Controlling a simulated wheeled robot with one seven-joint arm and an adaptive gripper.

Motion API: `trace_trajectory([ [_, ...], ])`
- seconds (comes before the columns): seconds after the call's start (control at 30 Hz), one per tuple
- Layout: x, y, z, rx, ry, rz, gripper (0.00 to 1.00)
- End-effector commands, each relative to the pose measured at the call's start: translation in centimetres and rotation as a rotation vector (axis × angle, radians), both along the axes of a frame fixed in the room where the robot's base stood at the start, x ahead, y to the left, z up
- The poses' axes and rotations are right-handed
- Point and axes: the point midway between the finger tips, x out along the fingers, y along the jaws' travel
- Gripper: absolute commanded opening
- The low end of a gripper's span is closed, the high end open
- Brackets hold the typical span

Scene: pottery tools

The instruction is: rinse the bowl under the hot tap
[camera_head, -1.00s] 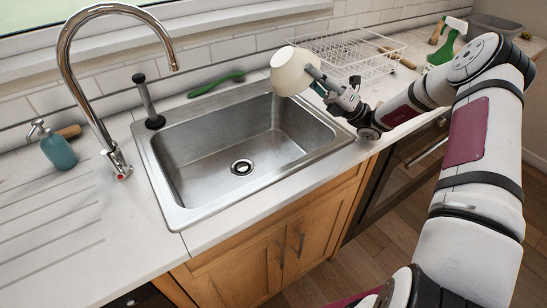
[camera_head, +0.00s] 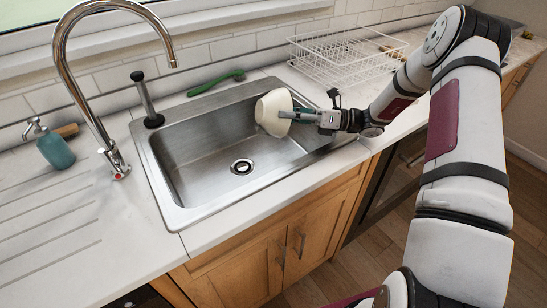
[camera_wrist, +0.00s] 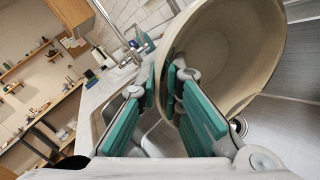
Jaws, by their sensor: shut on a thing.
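My gripper (camera_head: 296,114) is shut on the rim of a cream bowl (camera_head: 270,112). It holds the bowl tilted on its side over the right part of the steel sink (camera_head: 178,176). In the wrist view the teal fingers (camera_wrist: 165,92) pinch the bowl wall, and the bowl (camera_wrist: 232,50) fills the upper right; its inside looks empty. The tall chrome tap (camera_head: 62,62) stands at the left of the sink, with a red mark (camera_head: 119,176) at its base. Its spout (camera_head: 173,63) is left of the bowl, apart from it. No water shows.
A dark-based grey plunger-like tool (camera_head: 146,100) stands at the sink's back left corner. A green-handled tool (camera_head: 216,83) lies behind the sink. A teal soap bottle (camera_head: 56,150) stands at the left. A white wire rack (camera_head: 345,54) is behind right. The basin around the drain (camera_head: 242,166) is clear.

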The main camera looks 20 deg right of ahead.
Motion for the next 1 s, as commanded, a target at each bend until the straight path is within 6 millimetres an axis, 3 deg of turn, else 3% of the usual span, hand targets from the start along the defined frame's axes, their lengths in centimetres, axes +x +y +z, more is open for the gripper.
trace_trajectory([
  [0.03, 0.0, 0.6, -1.1, -0.043, -0.001, 0.000, 0.00],
  [0.37, 0.0, 1.6, -1.3, -0.134, -0.007, -0.004, 0.00],
  [0.8, 0.0, 5.6, -4.9, -0.467, -0.023, -0.010, 0.00],
  [1.0, 0.0, 8.1, -5.3, -0.600, -0.031, -0.015, 0.00],
])
